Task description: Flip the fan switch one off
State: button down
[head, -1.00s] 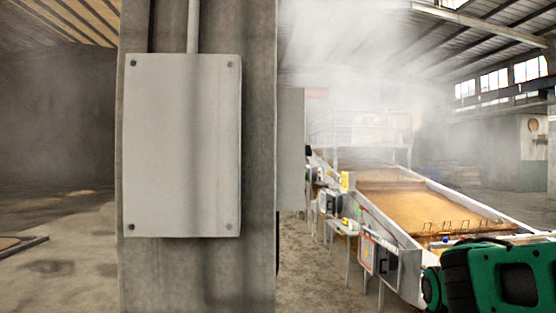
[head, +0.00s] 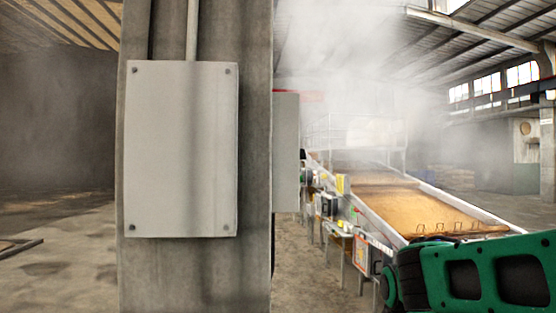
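No fan switch can be made out with certainty. A light grey box (head: 182,150) with screws at its corners is fixed to the near face of a concrete pillar. A second grey box (head: 286,152) sits on the pillar's right side, seen nearly edge-on. Small dark and green parts (head: 306,172) stick out from its right side, too small to tell what they are. My green and black arm shows at the lower right. My gripper is not visible in the head view.
The concrete pillar (head: 257,200) stands close in front, left of centre. A long grain bed (head: 400,205) with metal side walls runs back on the right. Small boxes (head: 327,205) line its left side. Steam (head: 340,60) hangs above. Open floor (head: 60,260) lies left of the pillar.

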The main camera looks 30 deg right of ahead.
aim_at(303, 152)
jog(key=u, duration=2.9)
jog(key=k, duration=1.8)
jog(key=z, duration=2.6)
